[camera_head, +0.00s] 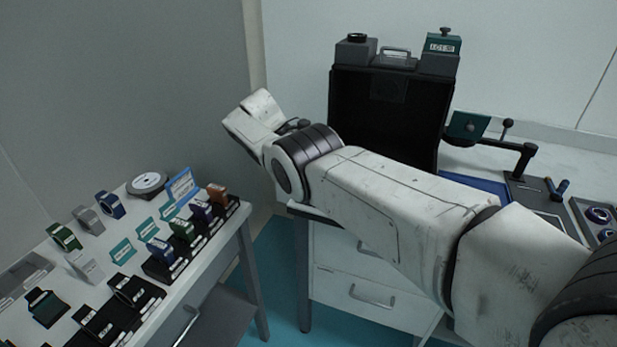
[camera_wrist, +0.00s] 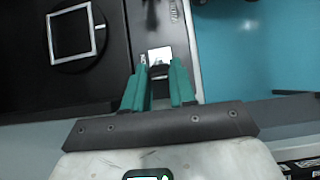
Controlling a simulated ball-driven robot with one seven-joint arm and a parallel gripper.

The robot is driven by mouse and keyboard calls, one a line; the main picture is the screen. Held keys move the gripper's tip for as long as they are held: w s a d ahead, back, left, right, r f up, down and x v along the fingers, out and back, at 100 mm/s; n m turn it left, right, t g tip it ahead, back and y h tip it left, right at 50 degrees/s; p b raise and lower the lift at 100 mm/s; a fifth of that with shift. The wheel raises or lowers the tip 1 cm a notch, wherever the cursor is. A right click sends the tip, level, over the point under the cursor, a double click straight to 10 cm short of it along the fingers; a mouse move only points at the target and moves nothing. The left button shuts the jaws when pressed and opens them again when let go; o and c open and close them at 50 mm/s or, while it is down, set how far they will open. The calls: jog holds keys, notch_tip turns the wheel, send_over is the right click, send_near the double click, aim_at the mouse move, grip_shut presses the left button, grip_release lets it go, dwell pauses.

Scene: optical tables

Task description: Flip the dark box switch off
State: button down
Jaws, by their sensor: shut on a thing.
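The dark box (camera_head: 350,110) is a large black box with an open, shadowed front, standing on the white bench in the head view. In the wrist view a small pale switch plate (camera_wrist: 163,52) with tiny lettering beside it sits on a black surface. My gripper (camera_wrist: 158,70) has two teal fingers, their tips at the near edge of this plate. They are shut on a small dark piece between the tips, which looks like the switch lever. Its exact tilt is hard to make out. The fingers do not show in the head view; my arm crosses in front of the box's lower part.
Two grey units and a handle sit on top of the box. A jointed black stand (camera_head: 522,155) is to its right. A left table (camera_head: 215,262) holds several small mounts and cards. In the wrist view a square frame (camera_wrist: 76,35) on a dark disc lies left; blue floor shows right.

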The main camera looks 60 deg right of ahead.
jog(key=shift+w, duration=0.1)
dwell(0.3)
jog(key=c, duration=0.9)
grip_release()
jog(key=shift+r, duration=0.15)
